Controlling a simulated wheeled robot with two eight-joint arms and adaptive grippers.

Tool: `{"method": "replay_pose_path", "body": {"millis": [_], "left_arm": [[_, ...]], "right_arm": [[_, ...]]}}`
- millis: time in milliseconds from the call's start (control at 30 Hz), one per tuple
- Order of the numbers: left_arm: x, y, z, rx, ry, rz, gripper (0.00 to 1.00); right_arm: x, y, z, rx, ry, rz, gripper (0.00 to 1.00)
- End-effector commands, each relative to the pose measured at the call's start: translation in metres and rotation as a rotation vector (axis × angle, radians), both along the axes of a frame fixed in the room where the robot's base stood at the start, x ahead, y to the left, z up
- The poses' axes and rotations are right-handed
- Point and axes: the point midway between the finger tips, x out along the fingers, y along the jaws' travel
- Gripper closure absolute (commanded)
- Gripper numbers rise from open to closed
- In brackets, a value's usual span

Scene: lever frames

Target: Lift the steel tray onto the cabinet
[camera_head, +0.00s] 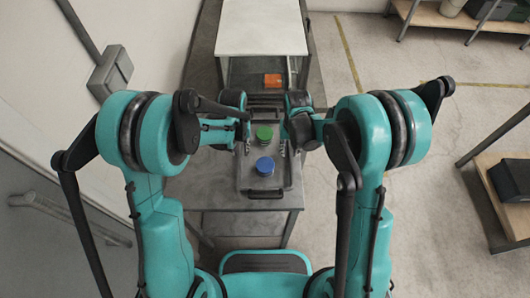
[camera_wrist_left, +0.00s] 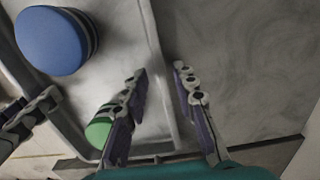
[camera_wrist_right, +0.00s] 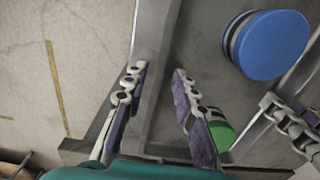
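The steel tray (camera_head: 284,176) lies on a dark grey table in front of me. It holds a green round item (camera_head: 264,132) and a blue round item (camera_head: 265,166). My left gripper (camera_wrist_left: 160,72) is open at the tray's left side, its fingers on either side of the tray wall with gaps visible. My right gripper (camera_wrist_right: 157,72) is open at the right side, its fingers likewise either side of the wall. Both grippers are small and partly hidden in the head view. The pale-topped cabinet (camera_head: 262,28) stands beyond the table.
An orange item (camera_head: 273,79) lies in front of the cabinet, below its top. The cabinet top looks bare. A wall with a grey box (camera_head: 110,71) is on the left. Wooden shelving (camera_head: 502,195) stands at the right. The floor between is open.

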Motion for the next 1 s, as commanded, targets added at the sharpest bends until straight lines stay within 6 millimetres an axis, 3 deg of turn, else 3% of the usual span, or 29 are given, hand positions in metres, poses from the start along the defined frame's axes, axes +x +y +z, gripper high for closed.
{"method": "replay_pose_path", "body": {"millis": [267, 400, 1000], "left_arm": [[-0.0002, 0.0, -0.0015, 0.0, 0.0, 0.0, 0.72], [-0.0002, 0.0, -0.0014, 0.0, 0.0, 0.0, 1.0], [-0.0001, 0.0001, 0.006, 0.0, 0.0, 0.0, 1.0]], "right_arm": [[0.0001, 0.0, -0.0015, 0.0, 0.0, 0.0, 0.72], [0.0001, 0.0, -0.0014, 0.0, 0.0, 0.0, 1.0], [0.0, 0.0, 0.0059, 0.0, 0.0, 0.0, 1.0]]}}
